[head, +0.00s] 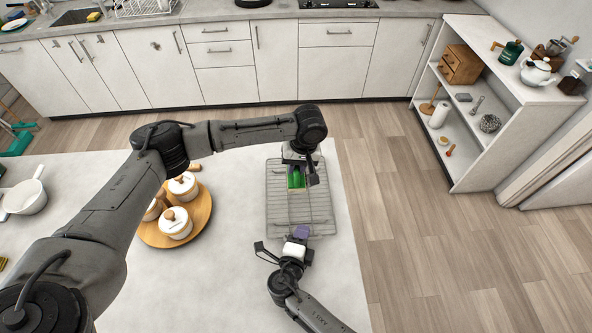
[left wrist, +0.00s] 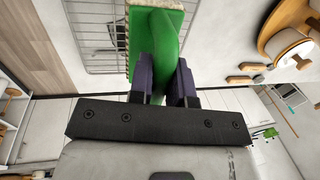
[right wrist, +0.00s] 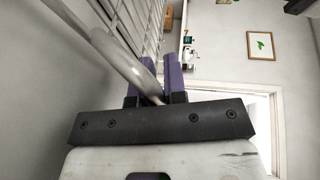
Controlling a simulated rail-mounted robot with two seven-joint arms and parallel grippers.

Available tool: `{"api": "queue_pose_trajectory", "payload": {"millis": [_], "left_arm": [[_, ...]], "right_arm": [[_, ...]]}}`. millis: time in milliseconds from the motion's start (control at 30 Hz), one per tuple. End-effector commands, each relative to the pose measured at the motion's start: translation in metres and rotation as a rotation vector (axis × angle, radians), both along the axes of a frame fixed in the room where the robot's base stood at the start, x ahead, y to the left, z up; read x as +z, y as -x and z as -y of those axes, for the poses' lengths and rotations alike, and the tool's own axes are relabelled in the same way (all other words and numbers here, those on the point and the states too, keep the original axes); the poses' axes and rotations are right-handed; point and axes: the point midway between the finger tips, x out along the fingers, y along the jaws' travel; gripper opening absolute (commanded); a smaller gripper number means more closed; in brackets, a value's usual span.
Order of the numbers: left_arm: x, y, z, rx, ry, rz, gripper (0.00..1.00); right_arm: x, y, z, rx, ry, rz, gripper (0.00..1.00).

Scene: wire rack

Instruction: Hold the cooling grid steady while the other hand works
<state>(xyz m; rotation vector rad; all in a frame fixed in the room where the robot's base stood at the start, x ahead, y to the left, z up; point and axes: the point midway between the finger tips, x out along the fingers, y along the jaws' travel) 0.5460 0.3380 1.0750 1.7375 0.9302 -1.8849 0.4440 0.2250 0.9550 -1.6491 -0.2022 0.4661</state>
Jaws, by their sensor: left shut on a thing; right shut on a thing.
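The cooling grid (head: 281,212) is a wire rack lying near the right side of the table. It also shows in the left wrist view (left wrist: 90,45) and close up in the right wrist view (right wrist: 146,22). My right gripper (head: 299,233) is at the grid's near edge, shut on its metal rim, which passes between the fingers (right wrist: 155,80). My left gripper (head: 297,165) is above the far half of the grid, shut on a green brush (head: 296,179). The brush's green body and pale edge show in the left wrist view (left wrist: 165,45). Whether it touches the wires is unclear.
A round wooden tray (head: 203,226) with white lidded pots (head: 175,224) stands left of the grid, under my left arm. A white saucepan (head: 24,197) is at the far left. The table's right edge lies close beside the grid.

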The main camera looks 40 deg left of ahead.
Motion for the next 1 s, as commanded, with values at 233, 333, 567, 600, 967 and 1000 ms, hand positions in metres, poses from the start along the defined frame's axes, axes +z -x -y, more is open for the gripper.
{"api": "queue_pose_trajectory", "payload": {"millis": [233, 333, 567, 600, 967, 1000], "left_arm": [[0.0009, 0.0, 0.0, 0.0, 0.0, 0.0, 0.0], [0.0008, 0.0, 0.0, 0.0, 0.0, 0.0, 0.0], [0.0007, 0.0, 0.0002, 0.0, 0.0, 0.0, 0.0], [0.0007, 0.0, 0.0002, 0.0, 0.0, 0.0, 0.0], [0.0005, 0.0, 0.0001, 0.0, 0.0, 0.0, 0.0], [0.0005, -0.0001, 0.0002, 0.0, 0.0, 0.0, 0.0]], "right_arm": [[-0.0002, -0.0003, 0.0002, -0.001, 0.0, 0.0, 0.0], [-0.0002, -0.0003, 0.0003, -0.001, 0.0, 0.0, 0.0], [-0.0002, -0.0003, 0.0003, -0.001, 0.0, 0.0, 0.23], [-0.0002, -0.0002, 0.0003, -0.001, 0.0, 0.0, 0.27], [-0.0012, -0.0001, 0.0007, -0.001, 0.002, -0.001, 0.42], [-0.0014, 0.0002, 0.0009, -0.001, 0.002, -0.001, 0.42]]}}
